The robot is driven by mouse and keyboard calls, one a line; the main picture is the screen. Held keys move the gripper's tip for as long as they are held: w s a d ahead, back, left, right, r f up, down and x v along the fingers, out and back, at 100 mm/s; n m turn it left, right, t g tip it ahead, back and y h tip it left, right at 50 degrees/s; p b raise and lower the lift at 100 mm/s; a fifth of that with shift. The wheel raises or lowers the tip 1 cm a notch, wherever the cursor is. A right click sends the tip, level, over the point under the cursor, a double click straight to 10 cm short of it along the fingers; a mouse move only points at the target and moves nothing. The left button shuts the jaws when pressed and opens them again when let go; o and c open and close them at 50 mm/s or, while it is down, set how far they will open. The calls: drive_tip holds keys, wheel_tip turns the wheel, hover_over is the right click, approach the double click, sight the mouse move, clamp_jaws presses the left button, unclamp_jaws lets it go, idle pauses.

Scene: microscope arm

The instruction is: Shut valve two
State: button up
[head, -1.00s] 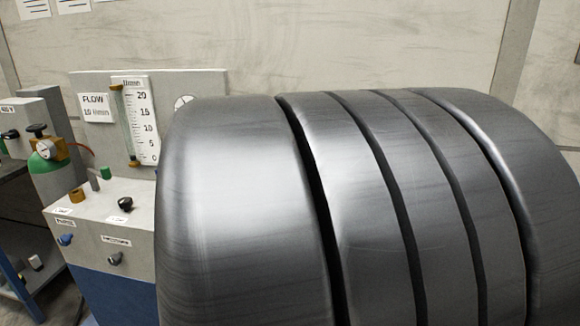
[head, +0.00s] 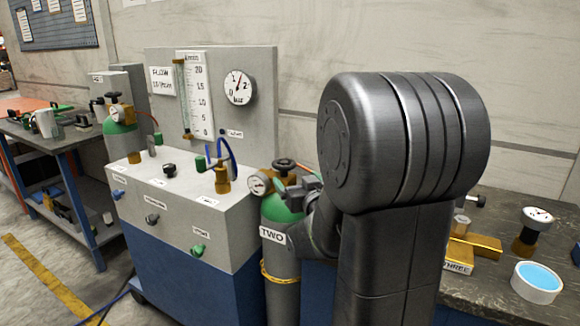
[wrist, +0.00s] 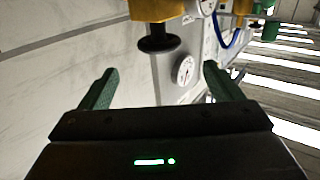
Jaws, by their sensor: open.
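The cylinder labelled TWO (head: 280,240) stands upright right of the console in the head view, with a green shoulder and a gold band low down. Its dark round valve knob (head: 284,163) tops a brass body with a gauge (head: 260,184). My gripper (head: 280,186) is beside the brass valve body, partly hidden by my arm. In the wrist view my gripper (wrist: 160,70) is open with green fingers apart. A dark knob (wrist: 158,43) on a brass body (wrist: 155,8) lies ahead between the fingers, beyond their tips; contact is not visible.
The console (head: 180,190) with small valves, flow tube and dial (head: 239,87) stands close on the left. Another green cylinder (head: 121,140) is behind it. A dark bench (head: 510,260) at right holds a blue-filled dish (head: 537,280) and a brass block labelled THREE (head: 458,263).

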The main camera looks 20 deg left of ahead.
sight(284, 162)
drive_tip(key=x, duration=1.1)
drive_tip(key=shift+w+a+f+p, duration=0.1)
drive_tip(key=shift+w+p, duration=0.15)
drive_tip(key=shift+p, duration=0.05)
drive_tip(key=c, duration=1)
